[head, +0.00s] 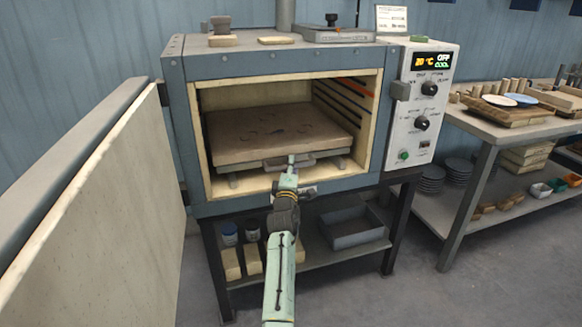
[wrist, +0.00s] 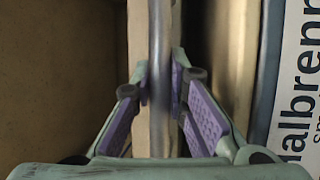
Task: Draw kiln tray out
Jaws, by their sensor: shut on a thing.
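The kiln tray (head: 255,133) is a flat brown slab with dark round marks on top. It lies level inside the pale-lined chamber of the kiln (head: 180,135), on short supports. A grey metal handle (head: 270,164) is on its front edge. My gripper (head: 291,160) reaches in from the front and is at this handle. In the wrist view the purple-padded fingers of my gripper (wrist: 161,80) are shut on the handle (wrist: 159,40), which runs as an upright bar between them. The tray's pale front edge (wrist: 138,30) is behind the bar.
The kiln door (head: 95,205) stands swung open at the left. The control panel (head: 422,105) at the right reads OFF and COOL. A lower shelf (head: 318,262) holds a grey bin (head: 352,233) and jars. A side table (head: 480,125) with plates stands at the right.

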